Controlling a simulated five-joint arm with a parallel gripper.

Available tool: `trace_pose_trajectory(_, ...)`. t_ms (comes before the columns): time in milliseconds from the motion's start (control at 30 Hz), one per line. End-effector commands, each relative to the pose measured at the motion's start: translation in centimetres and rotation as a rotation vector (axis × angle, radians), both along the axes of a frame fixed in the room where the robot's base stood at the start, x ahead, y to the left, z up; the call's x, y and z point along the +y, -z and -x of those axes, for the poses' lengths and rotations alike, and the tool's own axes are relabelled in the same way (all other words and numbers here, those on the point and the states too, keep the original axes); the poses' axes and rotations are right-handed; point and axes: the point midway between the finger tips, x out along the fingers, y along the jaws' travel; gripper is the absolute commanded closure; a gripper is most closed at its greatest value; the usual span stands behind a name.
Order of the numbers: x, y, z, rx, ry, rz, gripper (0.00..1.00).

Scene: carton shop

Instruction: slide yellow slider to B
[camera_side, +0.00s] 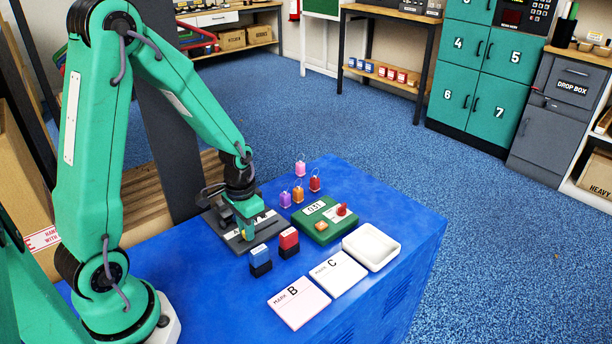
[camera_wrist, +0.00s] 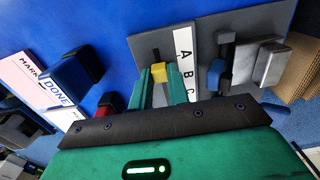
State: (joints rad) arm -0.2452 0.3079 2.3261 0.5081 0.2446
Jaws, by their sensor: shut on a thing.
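The yellow slider (camera_wrist: 158,73) stands in a slot of a grey panel (camera_wrist: 208,25) in the wrist view. A white strip beside the slot carries the letters A, B and C (camera_wrist: 187,62). The slider's visible top looks roughly level with B, but the angle leaves its exact place uncertain. My gripper (camera_wrist: 158,88) is shut on the yellow slider, with one green finger on each side. The fingers hide its lower part. In the side view my gripper (camera_side: 245,230) reaches down over the grey panel (camera_side: 216,224), and the slider is mostly hidden.
A blue stamp (camera_side: 260,258) and a red stamp (camera_side: 289,242) stand close to the panel. A green box with a display (camera_side: 324,222), several small tags (camera_side: 299,193), cards B (camera_side: 298,302) and C (camera_side: 338,273) and a white tray (camera_side: 371,246) share the blue table.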

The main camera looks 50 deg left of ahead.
Motion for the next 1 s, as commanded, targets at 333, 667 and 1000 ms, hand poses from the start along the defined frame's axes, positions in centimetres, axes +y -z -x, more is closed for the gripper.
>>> trace_pose_trajectory(333,0.0,0.0,-1.9,-0.002,0.001,0.000,1.00)
trace_pose_trajectory(667,0.0,0.0,-1.9,-0.002,0.001,0.000,0.60)
trace_pose_trajectory(1000,0.0,-0.2,-1.9,-0.001,0.001,0.000,0.60)
